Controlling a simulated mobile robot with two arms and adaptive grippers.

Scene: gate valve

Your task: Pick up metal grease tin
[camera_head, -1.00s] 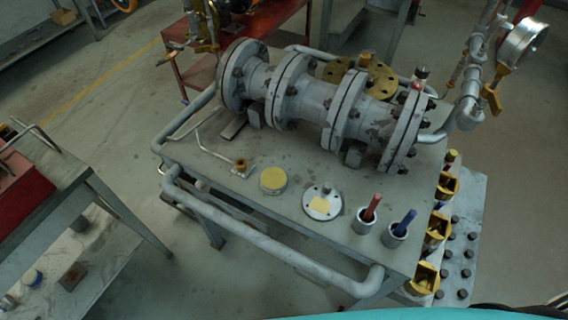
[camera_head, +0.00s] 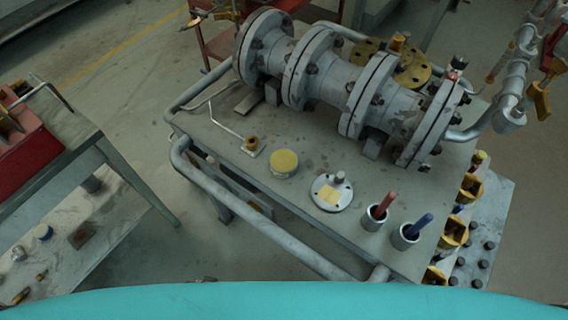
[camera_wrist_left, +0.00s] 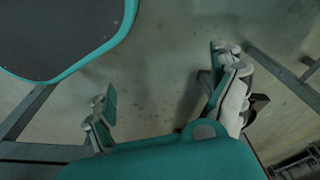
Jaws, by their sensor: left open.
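A short round tin with a yellow top (camera_head: 284,163), which looks like the grease tin, stands upright on the grey work table (camera_head: 215,135), near its front edge. No gripper touches it. My left gripper (camera_wrist_left: 163,82) shows in the left wrist view, with its two fingers wide apart and nothing between them. Bare floor shows beyond the fingers, and the tin is not visible there. My left gripper is out of the head view. My right gripper is in neither view.
A flanged pipe valve assembly (camera_head: 345,85) fills the back of the table. Right of the tin are a round flange plate (camera_head: 331,193) and cups with a red handle (camera_head: 380,207) and a blue handle (camera_head: 415,227). A pipe rail (camera_head: 255,224) runs along the front. Another bench (camera_head: 70,150) stands left.

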